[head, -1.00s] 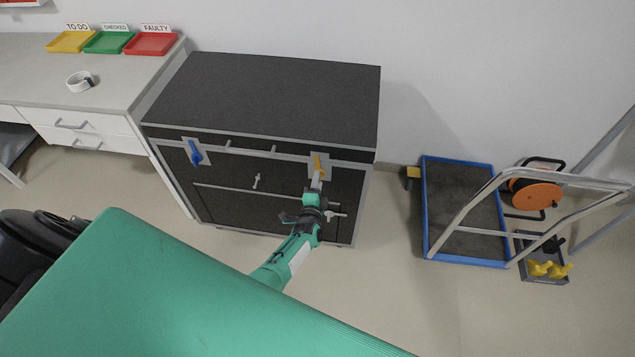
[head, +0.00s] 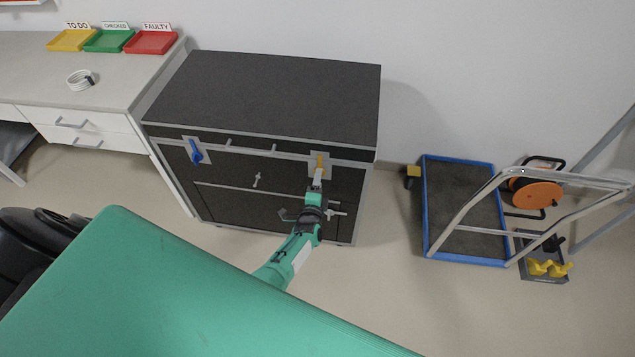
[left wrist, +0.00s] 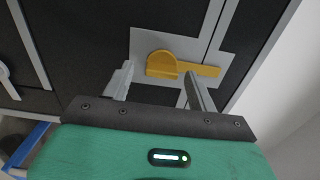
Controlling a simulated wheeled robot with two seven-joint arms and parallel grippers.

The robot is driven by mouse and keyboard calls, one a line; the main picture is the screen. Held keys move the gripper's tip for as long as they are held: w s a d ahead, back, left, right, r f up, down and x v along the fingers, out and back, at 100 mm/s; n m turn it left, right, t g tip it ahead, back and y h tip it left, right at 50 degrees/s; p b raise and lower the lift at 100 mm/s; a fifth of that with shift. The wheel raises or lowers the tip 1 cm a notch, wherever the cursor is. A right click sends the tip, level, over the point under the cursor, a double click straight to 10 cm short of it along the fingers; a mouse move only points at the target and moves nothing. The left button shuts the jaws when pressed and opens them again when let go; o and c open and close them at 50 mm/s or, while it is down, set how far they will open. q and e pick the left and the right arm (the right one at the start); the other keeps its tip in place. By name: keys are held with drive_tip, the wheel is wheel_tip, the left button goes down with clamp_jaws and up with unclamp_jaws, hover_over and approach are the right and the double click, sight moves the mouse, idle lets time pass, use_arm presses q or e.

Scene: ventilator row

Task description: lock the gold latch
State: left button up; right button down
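The gold latch (head: 320,163) sits on a pale plate at the upper right of the dark cabinet's front. In the left wrist view the gold latch (left wrist: 176,66) has a rounded, raised part at the left and a flat bar reaching right. My left gripper (head: 317,183) is just in front of and below the latch in the head view. In the left wrist view its two fingers (left wrist: 158,76) are spread apart with nothing between them, and the latch lies just beyond their tips. Contact with the latch cannot be made out. My right gripper is not in view.
A blue latch (head: 195,152) is on the cabinet (head: 265,95) at the left. Small grey handles lie on its front. A blue-edged trolley (head: 461,262) stands at the right, beside an orange reel (head: 535,195). A desk with trays is at the left.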

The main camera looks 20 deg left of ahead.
use_arm(q)
drive_tip(key=shift+r, duration=0.1)
drive_tip(key=p+v, duration=0.5)
drive_tip(key=v, duration=0.8)
drive_tip(key=shift+s+p, duration=0.35)
drive_tip(key=shift+s, duration=0.05)
drive_tip(key=shift+d, duration=0.1)
drive_tip(key=s+d+f+n+g+h, duration=0.3)
drive_tip(key=s+f+n+g+h, duration=0.4)
drive_tip(key=s+f, duration=1.2)
drive_tip(key=s+a+f+n+g, duration=0.1)
drive_tip(key=s+f+g, duration=0.1)
drive_tip(key=s, duration=0.6)
drive_tip(key=s+a+f+n+g+y, duration=0.1)
drive_tip(key=s+a+f+n+g, duration=0.1)
drive_tip(key=s, duration=0.7)
drive_tip(key=s+a+f+n+g+y, duration=0.1)
drive_tip(key=s+f+n+g, duration=0.1)
drive_tip(key=s+g, duration=0.3)
drive_tip(key=s+f, duration=0.1)
drive_tip(key=s, duration=0.2)
drive_tip(key=shift+s+f, duration=0.2)
drive_tip(key=shift+f, duration=0.05)
